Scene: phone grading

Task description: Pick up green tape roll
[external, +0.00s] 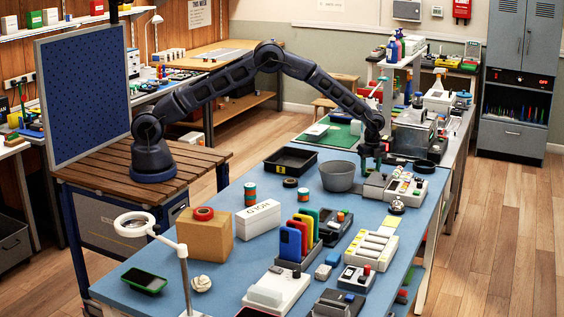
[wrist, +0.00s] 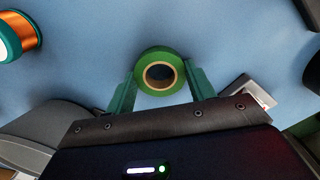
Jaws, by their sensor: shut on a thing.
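The green tape roll (wrist: 178,61) is a ring with a brown core, seen from above in the wrist view over the blue table top (wrist: 85,50). My gripper (wrist: 160,74) has its two green fingers on either side of the roll and is shut on it. In the external view my gripper (external: 372,162) points down at the far part of the blue table, right of the grey bowl (external: 338,178). The roll cannot be told apart from the green fingers there. Whether the roll touches the table is unclear.
A spool with orange winding (wrist: 18,35) lies at the wrist view's upper left. A cardboard box (external: 205,238) bears a red tape roll (external: 203,213). Devices crowd the right side.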

